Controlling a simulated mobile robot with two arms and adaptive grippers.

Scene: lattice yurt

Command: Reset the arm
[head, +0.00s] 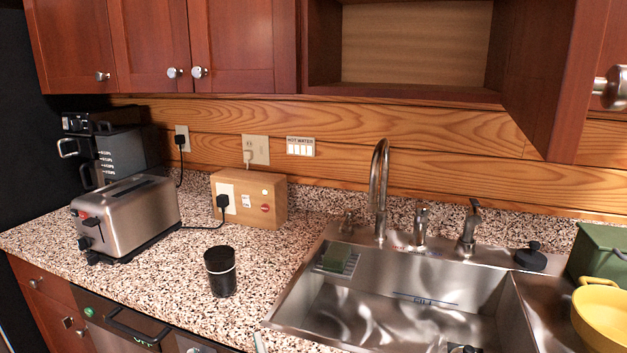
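Neither of my arms and neither of my grippers shows in the head view. A black cup (220,271) stands upright on the speckled countertop (150,290), left of the sink (400,285). No gripper is seen near it or near any other thing on the counter.
A steel toaster (128,215), a coffee maker (104,145) and a wooden outlet box (250,197) stand at the back left. A tall faucet (379,190) rises behind the sink. A yellow pot (602,315) and green box (603,252) are right. An open cabinet (415,45) hangs above.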

